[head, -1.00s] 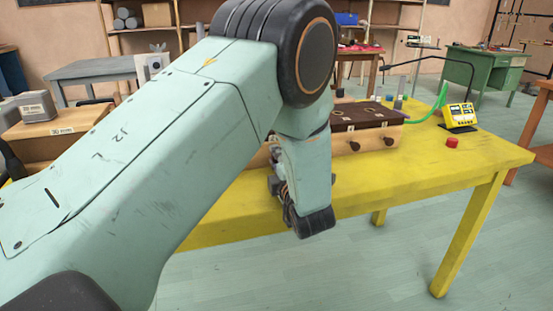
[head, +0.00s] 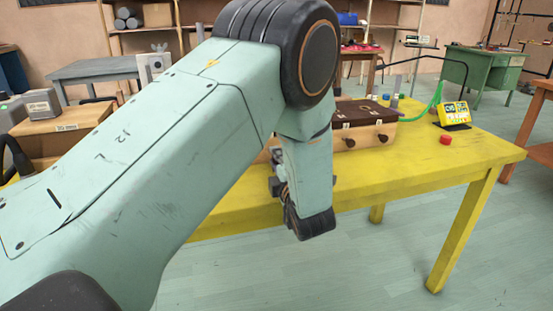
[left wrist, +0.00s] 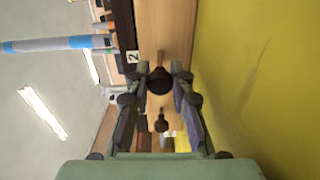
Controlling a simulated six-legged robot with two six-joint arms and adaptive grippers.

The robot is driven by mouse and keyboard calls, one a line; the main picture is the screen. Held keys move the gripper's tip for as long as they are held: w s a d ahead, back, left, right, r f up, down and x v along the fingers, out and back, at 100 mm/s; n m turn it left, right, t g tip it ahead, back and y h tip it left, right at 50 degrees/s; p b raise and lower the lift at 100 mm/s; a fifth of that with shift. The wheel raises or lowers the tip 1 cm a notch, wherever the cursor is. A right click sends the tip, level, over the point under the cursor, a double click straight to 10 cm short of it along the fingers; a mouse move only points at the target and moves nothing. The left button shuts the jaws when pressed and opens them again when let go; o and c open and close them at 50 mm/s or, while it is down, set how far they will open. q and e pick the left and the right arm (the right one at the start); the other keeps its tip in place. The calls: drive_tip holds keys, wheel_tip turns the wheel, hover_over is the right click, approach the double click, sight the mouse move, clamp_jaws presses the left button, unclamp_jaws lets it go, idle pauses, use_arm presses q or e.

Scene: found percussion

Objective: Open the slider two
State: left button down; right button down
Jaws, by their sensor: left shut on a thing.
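The wooden box (head: 368,137) with a dark brown top stands on the yellow table, and two dark knobs show on its front. In the left wrist view, a dark round knob (left wrist: 158,82) sits between the fingers of my left gripper (left wrist: 160,71), beside a label with the number 2 (left wrist: 133,57). The gripper is shut on this knob. In the head view my own arm hides the gripped knob and that part of the box front. I cannot tell how far slider two stands out. My right gripper is not in view.
On the yellow table (head: 455,164), a red button (head: 445,140) and a yellow display unit (head: 454,113) stand right of the box. A green cable (head: 434,103) runs behind them. The floor (head: 340,265) before the table is clear. A green desk stands at the back right.

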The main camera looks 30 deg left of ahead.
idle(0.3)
use_arm(q)
drive_tip(key=c, duration=1.4)
unclamp_jaws()
drive_tip(key=shift+v, duration=3.75)
